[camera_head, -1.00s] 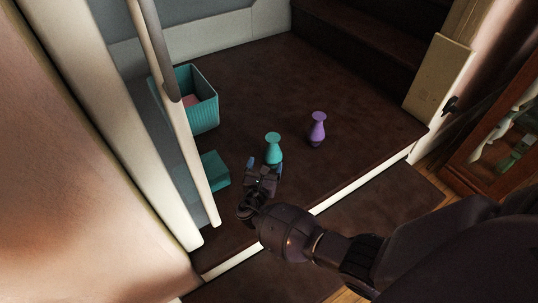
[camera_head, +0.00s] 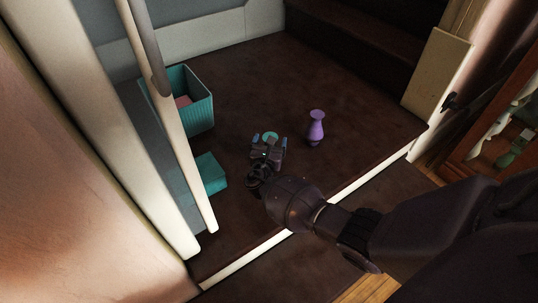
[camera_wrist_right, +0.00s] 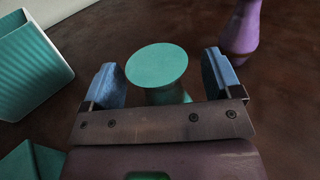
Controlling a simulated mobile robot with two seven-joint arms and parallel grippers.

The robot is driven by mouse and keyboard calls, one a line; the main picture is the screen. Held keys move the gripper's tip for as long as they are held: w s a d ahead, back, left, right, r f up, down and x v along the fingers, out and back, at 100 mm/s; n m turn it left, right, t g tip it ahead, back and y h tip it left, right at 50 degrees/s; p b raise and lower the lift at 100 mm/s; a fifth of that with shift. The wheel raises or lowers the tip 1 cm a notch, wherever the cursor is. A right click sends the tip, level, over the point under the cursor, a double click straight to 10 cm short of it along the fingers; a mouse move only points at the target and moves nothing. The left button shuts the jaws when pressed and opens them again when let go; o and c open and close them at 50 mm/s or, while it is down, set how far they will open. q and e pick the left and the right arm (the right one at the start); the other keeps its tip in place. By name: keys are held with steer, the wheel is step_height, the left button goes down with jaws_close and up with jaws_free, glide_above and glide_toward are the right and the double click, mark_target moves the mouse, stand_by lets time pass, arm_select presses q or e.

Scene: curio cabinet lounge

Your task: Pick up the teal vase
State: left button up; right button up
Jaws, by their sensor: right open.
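The teal vase (camera_head: 270,135) stands on the dark brown floor, mostly hidden behind my right gripper in the head view; only its rim shows. In the right wrist view the vase (camera_wrist_right: 158,68) shows its round top between the two blue fingers. My right gripper (camera_head: 269,138) is open, with one finger on each side of the vase. In the wrist view the gripper (camera_wrist_right: 165,85) shows gaps between the fingers and the vase rim. My left gripper is in neither view.
A purple vase (camera_head: 316,128) stands close by on the right. A ribbed teal bin (camera_head: 199,108) and a teal box (camera_head: 211,172) are on the left, near a pale upright post (camera_head: 170,120). Open floor lies behind the vases.

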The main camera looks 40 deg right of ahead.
steer(key=shift+w+d, duration=0.2)
steer(key=c, duration=1.4)
steer(key=shift+r, duration=0.1)
